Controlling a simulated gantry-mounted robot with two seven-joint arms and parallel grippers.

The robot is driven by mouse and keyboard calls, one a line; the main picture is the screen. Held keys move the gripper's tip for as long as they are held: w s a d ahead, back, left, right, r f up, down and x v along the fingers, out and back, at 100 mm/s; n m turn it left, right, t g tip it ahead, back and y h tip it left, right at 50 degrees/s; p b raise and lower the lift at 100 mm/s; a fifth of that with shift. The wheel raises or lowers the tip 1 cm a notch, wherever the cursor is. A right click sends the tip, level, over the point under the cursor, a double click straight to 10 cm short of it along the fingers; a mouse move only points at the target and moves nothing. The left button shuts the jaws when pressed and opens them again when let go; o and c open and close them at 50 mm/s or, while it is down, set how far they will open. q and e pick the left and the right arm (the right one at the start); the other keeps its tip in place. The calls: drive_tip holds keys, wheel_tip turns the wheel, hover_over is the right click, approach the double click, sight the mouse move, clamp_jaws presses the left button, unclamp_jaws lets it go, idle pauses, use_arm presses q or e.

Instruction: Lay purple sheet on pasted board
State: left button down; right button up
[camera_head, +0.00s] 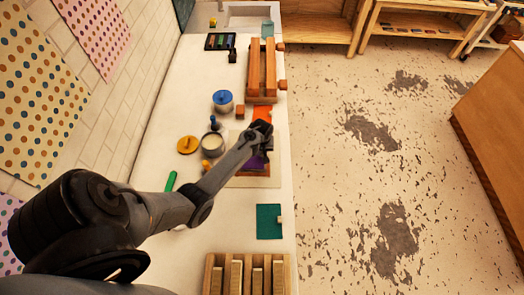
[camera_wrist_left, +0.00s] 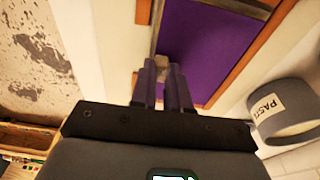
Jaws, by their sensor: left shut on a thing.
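My left gripper (camera_head: 262,132) is over the work area in the head view and hides much of what lies below it. In the left wrist view its two fingers (camera_wrist_left: 163,84) are closed on a small greyish tab (camera_wrist_left: 162,66) at the edge of the purple sheet (camera_wrist_left: 208,42). The sheet also shows as a small purple patch beside the gripper in the head view (camera_head: 253,163). Orange-brown board (camera_wrist_left: 262,48) shows around the sheet in the wrist view. Whether the sheet touches the board is unclear. My right gripper is not in view.
The paste pot (camera_wrist_left: 285,108) stands close by; it is left of the gripper in the head view (camera_head: 212,143). A blue-lidded jar (camera_head: 223,101), a yellow disc (camera_head: 187,145) and a teal sheet (camera_head: 268,222) are around. A wooden rack (camera_head: 246,261) stands at the near end.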

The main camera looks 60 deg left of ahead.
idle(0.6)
use_arm(q)
drive_tip(key=shift+f+p, duration=0.15)
drive_tip(key=shift+p, duration=0.6)
idle(1.1)
drive_tip(key=c, duration=0.7)
unclamp_jaws()
drive_tip(key=shift+r+p, duration=1.2)
drive_tip(key=shift+p, duration=0.1)
drive_tip(key=shift+r+p, duration=2.3)
drive_tip(key=shift+p, duration=0.25)
